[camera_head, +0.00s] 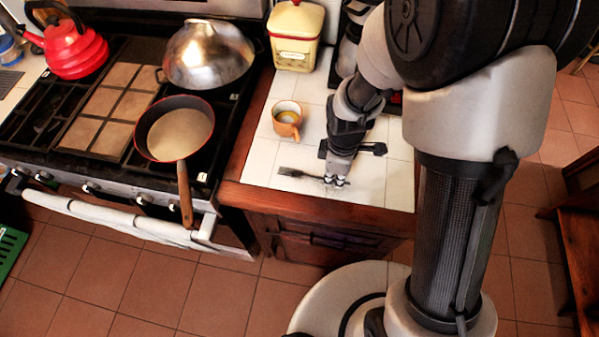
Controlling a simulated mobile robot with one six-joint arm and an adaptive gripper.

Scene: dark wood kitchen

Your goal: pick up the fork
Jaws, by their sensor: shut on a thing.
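The fork (297,173) is dark and lies on the white tiled counter (262,160) near its front edge. Its broad end points left, and its handle runs right to my gripper. My gripper (335,182) points down at the counter and is shut on the fork's handle. The fork appears to be at counter level; I cannot tell if it is clear of the tiles. My arm hides part of the counter behind the gripper.
Another dark utensil (373,149) lies just behind my gripper. An orange mug (287,120) and a cream canister (295,36) stand farther back. Left is the stove with a frying pan (176,133), its handle overhanging the front, a domed metal pan (208,55) and a red kettle (72,45).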

